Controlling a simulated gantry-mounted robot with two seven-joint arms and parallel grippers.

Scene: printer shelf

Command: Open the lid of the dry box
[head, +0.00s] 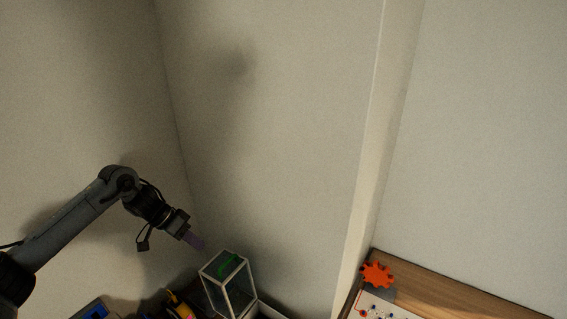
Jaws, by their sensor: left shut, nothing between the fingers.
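The dry box (240,293) stands low in the middle of the head view, a clear-walled box with a pale frame. A green thing shows at its top; I cannot tell whether it lies on the lid or inside. The top looks closed. My left gripper (199,243) is just above and to the left of the box's upper corner, with its purple fingertips together and nothing held. A small gap seems to part it from the box, but the depth is hard to judge. My right gripper is not in view.
An orange gear (377,274) lies on a wooden shelf (440,290) at the lower right, beside a white board with small coloured parts. Dark and yellow items crowd the area left of the box, with a blue-screened device (92,311) nearby. Bare walls rise behind.

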